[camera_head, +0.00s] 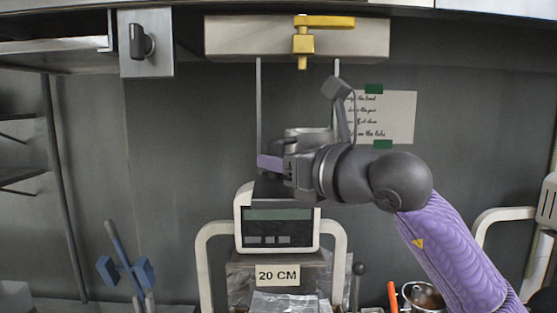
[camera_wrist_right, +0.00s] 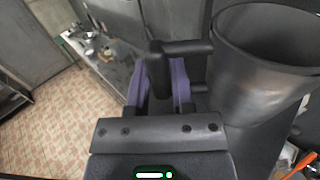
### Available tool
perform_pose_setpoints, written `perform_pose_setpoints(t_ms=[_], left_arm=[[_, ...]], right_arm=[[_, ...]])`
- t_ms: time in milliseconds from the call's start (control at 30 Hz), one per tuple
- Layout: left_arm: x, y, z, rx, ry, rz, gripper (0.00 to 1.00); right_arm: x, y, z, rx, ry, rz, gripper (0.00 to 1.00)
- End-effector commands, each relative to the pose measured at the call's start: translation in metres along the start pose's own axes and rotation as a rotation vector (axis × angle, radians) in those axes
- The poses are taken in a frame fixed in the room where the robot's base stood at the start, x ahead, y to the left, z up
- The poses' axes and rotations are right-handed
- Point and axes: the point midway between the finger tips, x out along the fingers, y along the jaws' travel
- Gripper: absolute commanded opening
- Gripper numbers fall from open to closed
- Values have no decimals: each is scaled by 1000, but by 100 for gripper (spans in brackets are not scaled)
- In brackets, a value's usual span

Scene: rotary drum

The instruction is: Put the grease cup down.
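My right gripper (camera_head: 268,162) reaches in from the right, just above the scale (camera_head: 278,228) in the head view. Its purple fingers (camera_wrist_right: 162,85) are closed about the black handle (camera_wrist_right: 178,50) of the grease cup in the right wrist view. The grease cup (camera_wrist_right: 262,75) is a dark grey, open-topped cylinder on the right of that view. In the head view the cup (camera_head: 306,133) is mostly hidden behind my gripper. Whether its base touches the scale cannot be told. My left gripper is not in view.
A yellow valve (camera_head: 303,40) hangs above. A sign reading 20 CM (camera_head: 278,275) is below the scale, between white tube rails (camera_head: 203,265). A blue-handled item (camera_head: 125,262) stands lower left. A metal pot (camera_head: 420,297) and an orange handle (camera_head: 393,297) are lower right.

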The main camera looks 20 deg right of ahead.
Motion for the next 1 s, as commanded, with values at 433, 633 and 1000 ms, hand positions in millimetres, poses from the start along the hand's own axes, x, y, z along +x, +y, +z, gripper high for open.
perform_pose_setpoints(t_ms=[433, 633, 1000], left_arm=[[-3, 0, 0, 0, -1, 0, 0], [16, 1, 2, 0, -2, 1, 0], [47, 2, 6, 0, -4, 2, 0]], right_arm=[[0, 0, 3, 0, 0, 0, 61], [-32, -1, -2, -4, -2, -4, 61], [-114, 0, 1, -2, 0, -2, 61]])
